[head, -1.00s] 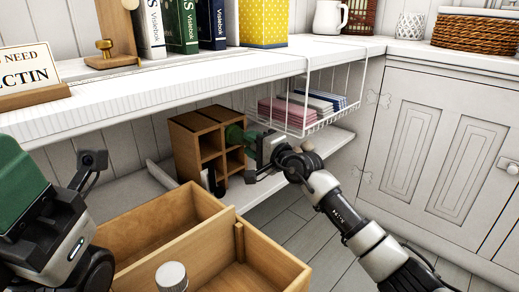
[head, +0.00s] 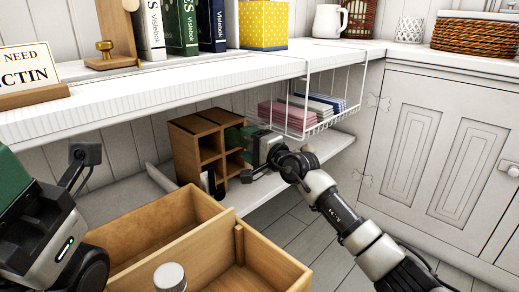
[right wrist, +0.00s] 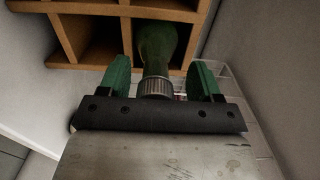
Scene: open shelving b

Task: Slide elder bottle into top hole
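The elder bottle (right wrist: 157,50) is dark green with a ribbed grey cap. In the right wrist view its body runs into an opening of the wooden rack (head: 184,150), with the cap end toward my palm. In the head view this is at the rack's upper right opening. My right gripper (head: 236,138) is at the rack front. Its green fingers (right wrist: 161,78) stand on both sides of the bottle, with a visible gap each side. The bottle's far end is hidden in the rack. My left gripper (head: 20,190) is partly in view at the left edge; its fingertips are unclear.
The rack stands on the lower shelf (head: 335,142) below the white counter (head: 190,84). A wire basket (head: 352,106) with folded cloths hangs right of my right gripper. A wooden box (head: 262,250) and a grey-capped container (head: 170,276) are in front.

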